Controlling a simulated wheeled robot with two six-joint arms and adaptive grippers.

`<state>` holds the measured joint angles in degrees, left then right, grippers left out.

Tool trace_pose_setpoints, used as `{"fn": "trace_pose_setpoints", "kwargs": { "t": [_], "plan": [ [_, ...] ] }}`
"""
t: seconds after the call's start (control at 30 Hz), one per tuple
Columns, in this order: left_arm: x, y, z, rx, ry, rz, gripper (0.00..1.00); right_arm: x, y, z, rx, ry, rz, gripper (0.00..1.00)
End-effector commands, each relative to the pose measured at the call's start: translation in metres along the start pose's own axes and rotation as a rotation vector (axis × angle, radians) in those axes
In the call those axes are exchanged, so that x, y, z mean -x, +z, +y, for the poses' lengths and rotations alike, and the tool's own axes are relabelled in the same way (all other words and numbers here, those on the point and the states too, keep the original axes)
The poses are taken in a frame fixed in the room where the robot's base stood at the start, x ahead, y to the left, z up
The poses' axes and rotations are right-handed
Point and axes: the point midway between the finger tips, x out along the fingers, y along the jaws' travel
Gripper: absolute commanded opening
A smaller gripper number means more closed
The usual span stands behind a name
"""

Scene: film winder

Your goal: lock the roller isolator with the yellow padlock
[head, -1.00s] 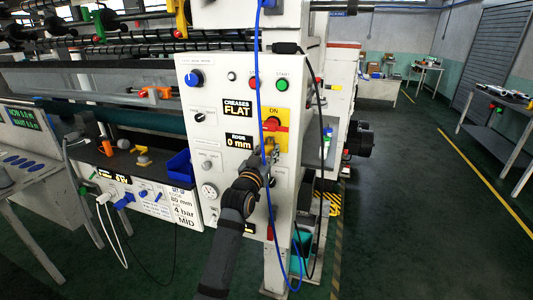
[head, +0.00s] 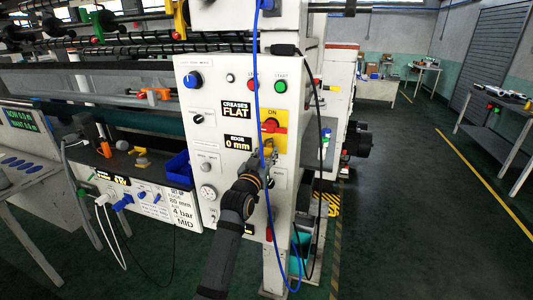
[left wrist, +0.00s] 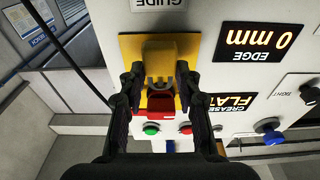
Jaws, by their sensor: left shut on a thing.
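The yellow padlock (left wrist: 162,60) is between the fingertips of my left gripper (left wrist: 159,76), which is shut on it; its grey shackle points toward the red handle. In the head view the padlock (head: 268,145) is small and partly hidden by the gripper (head: 266,156). The roller isolator is a yellow plate (head: 272,114) marked ON, with a red handle (head: 273,127); the handle also shows in the left wrist view (left wrist: 162,113). The padlock is at the handle's lower side in the head view. I cannot tell whether the shackle passes through it. My right gripper is out of view.
The white control panel (head: 213,75) carries a blue knob (head: 193,79), a red button (head: 253,86) and a green start button (head: 281,86). A blue cable (head: 260,60) hangs down in front of the panel close to my left gripper.

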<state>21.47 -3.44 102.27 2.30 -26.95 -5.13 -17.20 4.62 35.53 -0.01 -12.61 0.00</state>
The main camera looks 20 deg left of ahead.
Motion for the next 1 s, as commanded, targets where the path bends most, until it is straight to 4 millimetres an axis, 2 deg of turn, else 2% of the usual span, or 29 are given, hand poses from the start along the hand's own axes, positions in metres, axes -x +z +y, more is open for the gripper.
{"fn": "trace_pose_setpoints", "kwargs": {
  "t": [0.47,1.0],
  "plan": [
    [-0.001,-0.001,0.0,0.0,0.0,0.001,0.0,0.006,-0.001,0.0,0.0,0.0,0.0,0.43],
    [-0.018,0.001,0.0,0.0,0.0,0.002,0.0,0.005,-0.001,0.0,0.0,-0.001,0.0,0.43]
  ]
}}
